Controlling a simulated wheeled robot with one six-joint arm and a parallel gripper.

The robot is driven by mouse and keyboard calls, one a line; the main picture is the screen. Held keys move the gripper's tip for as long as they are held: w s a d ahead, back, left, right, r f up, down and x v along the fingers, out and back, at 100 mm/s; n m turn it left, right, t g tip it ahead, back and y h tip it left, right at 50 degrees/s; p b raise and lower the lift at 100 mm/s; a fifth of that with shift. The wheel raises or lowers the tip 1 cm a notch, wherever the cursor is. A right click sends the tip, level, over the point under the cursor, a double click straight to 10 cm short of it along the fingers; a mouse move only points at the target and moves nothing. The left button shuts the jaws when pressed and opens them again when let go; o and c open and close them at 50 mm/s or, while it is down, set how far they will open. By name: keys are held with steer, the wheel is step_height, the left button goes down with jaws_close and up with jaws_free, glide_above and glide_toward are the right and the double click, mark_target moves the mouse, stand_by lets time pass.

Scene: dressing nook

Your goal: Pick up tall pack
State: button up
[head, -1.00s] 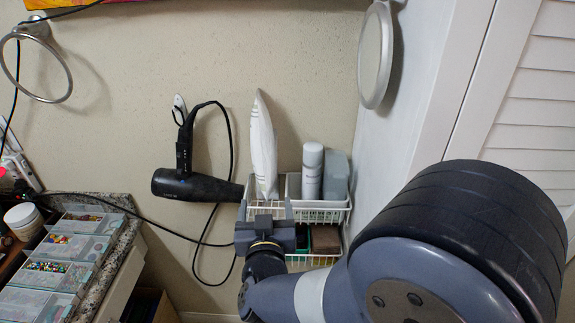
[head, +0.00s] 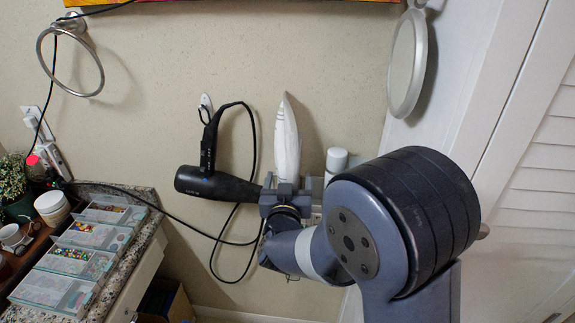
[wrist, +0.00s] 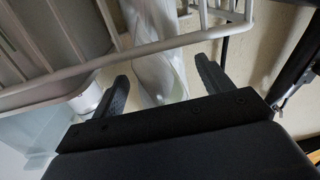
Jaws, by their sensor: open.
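The tall pack (head: 287,140) is a narrow white pouch with a pointed top and faint grey stripes. It stands upright by the wall, its lower part hidden by my gripper in the head view. My gripper (head: 285,186) is open in front of the pack's lower part. In the wrist view the pack (wrist: 160,78) shows between the two spread fingers of my gripper (wrist: 162,69). A wire rail crosses in front of the pack there. I cannot tell whether the fingers touch the pack.
A white can (head: 336,160) stands right of the pack. A black hair dryer (head: 215,186) with a looping cord hangs to the left. A counter with bead boxes (head: 75,258) is at left; a round mirror (head: 407,62) hangs at right.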

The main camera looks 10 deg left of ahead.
steer(key=shift+w, duration=0.2)
steer(key=c, duration=1.2)
steer(key=shift+s+r, duration=0.1)
steer(key=shift+r, duration=0.05)
